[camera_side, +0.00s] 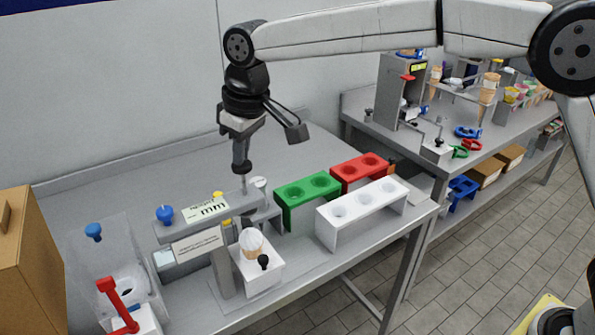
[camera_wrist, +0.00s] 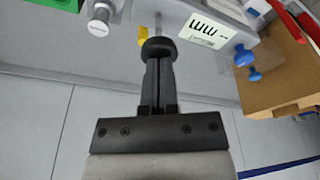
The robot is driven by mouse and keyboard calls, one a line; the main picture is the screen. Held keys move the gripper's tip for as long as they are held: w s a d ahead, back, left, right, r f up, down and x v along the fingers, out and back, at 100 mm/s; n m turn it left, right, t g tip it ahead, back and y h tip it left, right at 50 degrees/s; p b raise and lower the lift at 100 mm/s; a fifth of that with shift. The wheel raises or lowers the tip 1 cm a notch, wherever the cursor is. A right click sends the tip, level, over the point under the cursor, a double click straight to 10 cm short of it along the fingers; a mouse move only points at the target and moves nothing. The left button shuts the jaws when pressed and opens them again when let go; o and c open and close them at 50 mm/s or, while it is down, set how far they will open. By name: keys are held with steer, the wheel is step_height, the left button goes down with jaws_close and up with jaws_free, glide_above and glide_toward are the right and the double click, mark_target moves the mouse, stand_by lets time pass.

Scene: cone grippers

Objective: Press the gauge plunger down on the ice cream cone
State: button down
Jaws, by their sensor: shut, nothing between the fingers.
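The gauge (camera_side: 207,216) is a grey stand with an "mm" label on its arm; the label also shows in the wrist view (camera_wrist: 205,29). My gripper (camera_side: 241,165) points straight down over the back of this arm, its fingers shut with nothing between them. In the wrist view my gripper (camera_wrist: 159,62) has its fingertips at the dark round plunger knob (camera_wrist: 158,46), seemingly touching its top; the exact contact is hidden. A thin plunger rod shows below the fingers in the side view (camera_side: 243,182). The ice cream cone (camera_side: 252,242) stands in a white block beside the gauge's post.
Green (camera_side: 308,196), red (camera_side: 360,170) and white (camera_side: 362,213) cone holders stand right of the gauge. A clear bin (camera_side: 125,285), a red-handled tool (camera_side: 118,305) and a brown box (camera_side: 30,262) are at left. The bench behind the gauge is clear.

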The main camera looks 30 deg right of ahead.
steer(key=shift+s+d+x, duration=0.1)
steer(key=shift+s+x, duration=0.05)
steer(key=shift+x, duration=0.7)
steer(key=shift+s+d+x, duration=0.1)
steer(key=shift+s+x, duration=0.05)
steer(key=shift+x, duration=0.65)
steer(key=shift+s+d+x, duration=0.1)
steer(key=shift+s+x, duration=0.05)
steer(key=shift+x, duration=0.7)
stand_by(0.5)
steer(key=w+a+v, duration=0.1)
steer(key=w+v, duration=0.1)
steer(key=v, duration=1)
steer(key=shift+a+r, duration=0.15)
steer(key=shift+r, duration=0.45)
stand_by(0.8)
stand_by(0.3)
steer(key=s+d+f+m, duration=0.2)
steer(key=s+d+f, duration=0.4)
steer(key=d+f, duration=0.4)
steer(key=s+d+f+m, duration=0.2)
steer(key=s+d+f, duration=0.3)
steer(key=d+f, duration=0.55)
steer(key=s+d+f+m+h, duration=0.1)
steer(key=s+d+f, duration=0.3)
steer(key=s, duration=0.6)
steer(key=shift+d+m+t, duration=0.3)
steer(key=shift+d+m, duration=0.2)
steer(key=shift+d, duration=0.7)
